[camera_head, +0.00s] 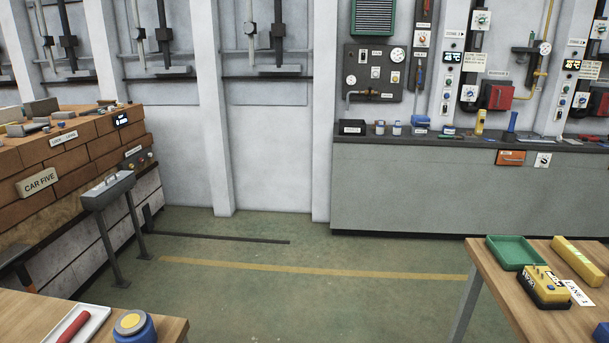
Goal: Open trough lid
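A long grey metal box (108,190) stands on two thin legs beside the brick-stacked car at the left. It looks like the trough, and its top appears to be a closed lid with a small bar handle (101,188). The inside of the box is hidden. Neither of my grippers shows in the head view.
A stacked brick car (60,190) with a "CAR FIVE" plate stands at left. Wooden tables (160,325) and (480,262) fill the near corners. A grey counter (420,185) lines the back right. The green floor (300,290) between is mostly clear, with a dark bar (225,238).

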